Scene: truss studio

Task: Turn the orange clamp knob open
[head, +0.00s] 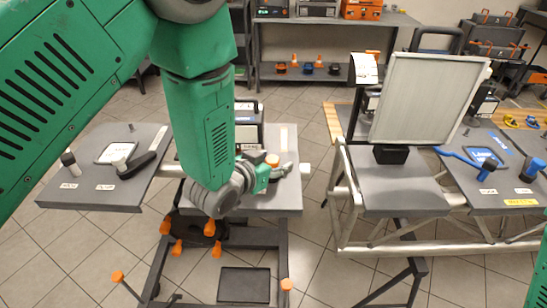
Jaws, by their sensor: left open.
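An orange knob (272,160) shows above the middle grey table (287,200), right at my left gripper. The clamp under it is mostly hidden by my gripper and arm. My left gripper (280,172) is open, with its dark fingers close beside and below the orange knob. I cannot tell whether they touch it. My right gripper is out of view; only a strip of my right arm shows at the right edge.
More orange knobs (210,228) sit on the dark stand below the table. A left side table (60,195) holds a tablet and a black handle. A grey panel (425,100) stands on the truss table to the right. Tiled floor lies clear between the stands.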

